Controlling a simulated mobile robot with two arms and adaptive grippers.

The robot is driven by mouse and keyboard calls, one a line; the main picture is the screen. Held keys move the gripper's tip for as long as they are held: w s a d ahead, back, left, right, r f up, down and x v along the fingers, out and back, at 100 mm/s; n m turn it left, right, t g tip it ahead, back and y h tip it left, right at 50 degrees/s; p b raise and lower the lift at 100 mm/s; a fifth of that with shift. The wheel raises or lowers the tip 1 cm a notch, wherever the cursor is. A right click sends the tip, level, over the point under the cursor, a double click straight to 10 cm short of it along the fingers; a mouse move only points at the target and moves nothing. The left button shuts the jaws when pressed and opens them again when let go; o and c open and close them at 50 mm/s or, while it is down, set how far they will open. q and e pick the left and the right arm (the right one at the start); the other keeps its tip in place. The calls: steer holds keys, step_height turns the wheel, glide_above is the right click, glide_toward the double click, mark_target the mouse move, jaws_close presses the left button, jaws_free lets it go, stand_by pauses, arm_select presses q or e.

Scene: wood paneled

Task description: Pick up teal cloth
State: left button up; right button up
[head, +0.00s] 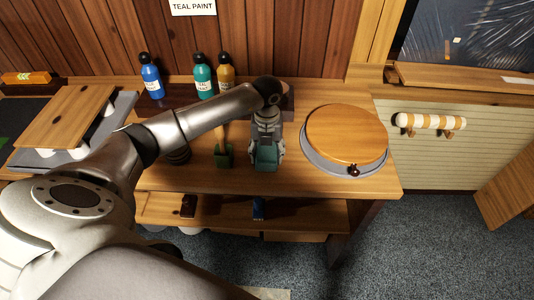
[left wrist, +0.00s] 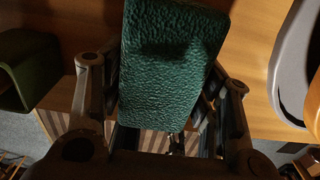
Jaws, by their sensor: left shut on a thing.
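The teal cloth (head: 265,159) is a folded block with a rough, quilted-looking surface. My left gripper (head: 266,153) points down over the front part of the wooden bench and is shut on it. In the left wrist view the cloth (left wrist: 170,70) fills the space between the two fingers of the left gripper (left wrist: 163,85). I cannot tell whether the cloth still touches the bench top. My right gripper is in neither view.
A green holder (head: 223,155) with a wooden handle stands left of the gripper. A round wooden-topped turntable (head: 346,134) is to the right. Blue (head: 151,78), teal (head: 203,78) and ochre (head: 226,73) paint bottles stand at the back, below a "TEAL PAINT" sign (head: 193,6).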

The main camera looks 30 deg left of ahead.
arm_select(q)
steer(key=shift+r, duration=0.3)
steer(key=s+r+b, duration=0.1)
steer(key=r, duration=0.1)
steer(key=s+r+b, duration=0.1)
steer(key=r, duration=0.1)
steer(key=s+r+b, duration=0.1)
steer(key=s+r, duration=0.1)
steer(key=shift+a+r, duration=0.2)
steer(key=shift+r, duration=0.15)
steer(key=s+r+b, duration=0.2)
steer(key=s+r, duration=0.3)
steer(key=s, duration=0.5)
steer(key=shift+a+r+b, duration=0.15)
steer(key=shift+a+b, duration=0.05)
steer(key=shift+b, duration=0.15)
